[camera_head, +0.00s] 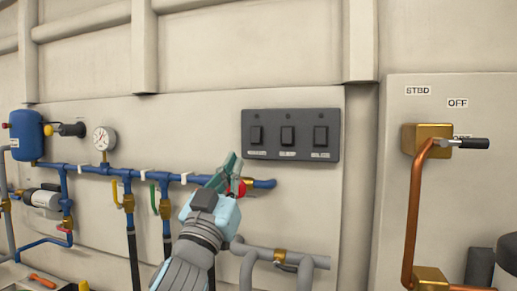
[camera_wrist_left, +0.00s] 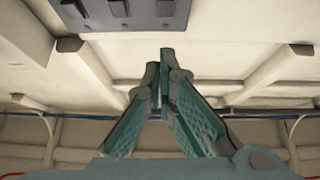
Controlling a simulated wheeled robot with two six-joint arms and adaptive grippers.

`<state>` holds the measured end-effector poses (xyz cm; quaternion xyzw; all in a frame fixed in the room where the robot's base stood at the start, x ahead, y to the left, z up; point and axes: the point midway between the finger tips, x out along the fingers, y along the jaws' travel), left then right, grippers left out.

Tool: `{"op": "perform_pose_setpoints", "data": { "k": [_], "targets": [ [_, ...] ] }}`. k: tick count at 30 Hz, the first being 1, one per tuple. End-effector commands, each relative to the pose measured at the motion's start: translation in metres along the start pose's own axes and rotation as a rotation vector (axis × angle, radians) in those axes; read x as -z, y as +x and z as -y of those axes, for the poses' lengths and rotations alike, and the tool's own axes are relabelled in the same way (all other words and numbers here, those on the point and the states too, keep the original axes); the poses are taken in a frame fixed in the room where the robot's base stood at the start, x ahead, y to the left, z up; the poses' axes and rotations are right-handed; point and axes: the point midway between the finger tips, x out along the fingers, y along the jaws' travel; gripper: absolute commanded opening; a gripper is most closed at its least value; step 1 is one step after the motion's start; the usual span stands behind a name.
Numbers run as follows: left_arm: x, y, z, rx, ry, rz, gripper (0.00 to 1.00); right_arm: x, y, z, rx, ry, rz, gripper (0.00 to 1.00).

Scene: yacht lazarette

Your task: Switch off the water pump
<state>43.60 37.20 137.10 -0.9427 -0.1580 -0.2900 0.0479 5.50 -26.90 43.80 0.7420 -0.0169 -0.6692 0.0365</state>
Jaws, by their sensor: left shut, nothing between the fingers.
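A dark switch panel (camera_head: 291,152) with three rocker switches is fixed to the wall right of centre in the head view. The left switch (camera_head: 257,135), middle switch (camera_head: 288,136) and right switch (camera_head: 321,136) have small labels below, too small to read. The panel also shows at the top of the left wrist view (camera_wrist_left: 130,12). The water pump (camera_head: 42,198), a grey-white cylinder, is at the far left on blue piping. My left gripper (camera_head: 232,162) is shut and empty, just left of and below the panel, apart from the switches. My right gripper is not in view.
Blue pipes with valves and a pressure gauge (camera_head: 104,138) run along the wall behind my left gripper. A blue tank (camera_head: 27,136) is at the far left. A brass valve with a black-tipped handle (camera_head: 464,143) and copper pipe are at right. The wall above the panel is clear.

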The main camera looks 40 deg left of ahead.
Motion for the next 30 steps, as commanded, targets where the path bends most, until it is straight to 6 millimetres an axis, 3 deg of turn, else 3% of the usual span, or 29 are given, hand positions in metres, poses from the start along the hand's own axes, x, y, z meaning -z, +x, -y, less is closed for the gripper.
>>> {"op": "perform_pose_setpoints", "data": {
  "k": [8, 11, 23, 30],
  "targets": [
    [0.001, 0.006, 0.004, 0.006, 0.005, 0.004, 0.0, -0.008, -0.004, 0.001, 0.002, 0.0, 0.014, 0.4],
    [0.001, 0.02, 0.003, 0.007, 0.002, 0.005, 0.0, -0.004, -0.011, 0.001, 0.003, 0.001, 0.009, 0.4],
    [0.001, 0.105, 0.002, 0.003, 0.002, 0.006, 0.0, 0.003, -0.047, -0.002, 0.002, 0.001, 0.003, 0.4],
    [-0.027, 0.125, 0.002, 0.003, 0.003, 0.006, 0.0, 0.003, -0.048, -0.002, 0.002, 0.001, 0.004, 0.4]
  ]
}}
